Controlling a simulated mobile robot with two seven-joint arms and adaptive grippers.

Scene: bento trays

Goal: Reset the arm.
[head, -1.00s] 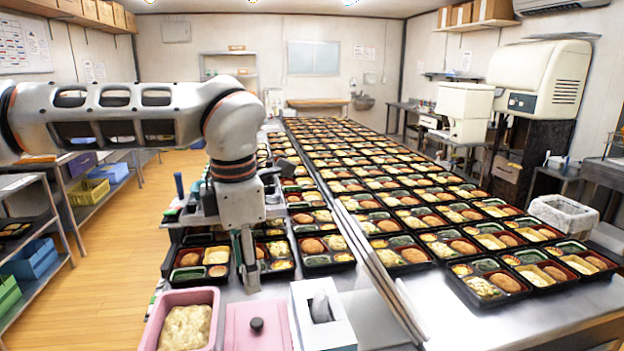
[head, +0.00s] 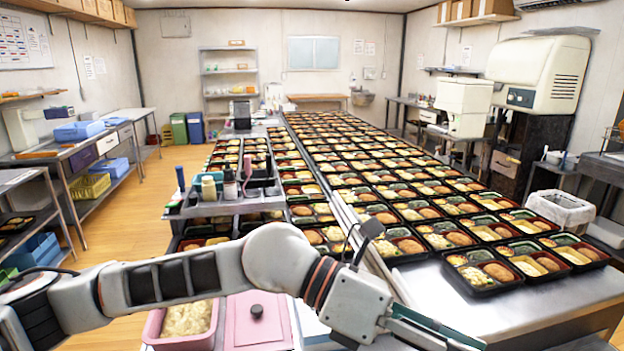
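My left arm comes in from the left and stretches low across the front of the view. Its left gripper (head: 437,332) points to the lower right, over the bare steel table (head: 505,315) front. Its fingers are seen from the side and partly cut off by the lower edge, so I cannot tell whether they are open or shut. I see nothing clearly held. My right gripper is not in view.
Rows of filled black bento trays (head: 484,276) cover the long table. A pink tub of food (head: 188,342) and a pink lidded box (head: 258,325) stand at the front, partly behind my arm. A bottle rack (head: 228,205) stands behind the arm.

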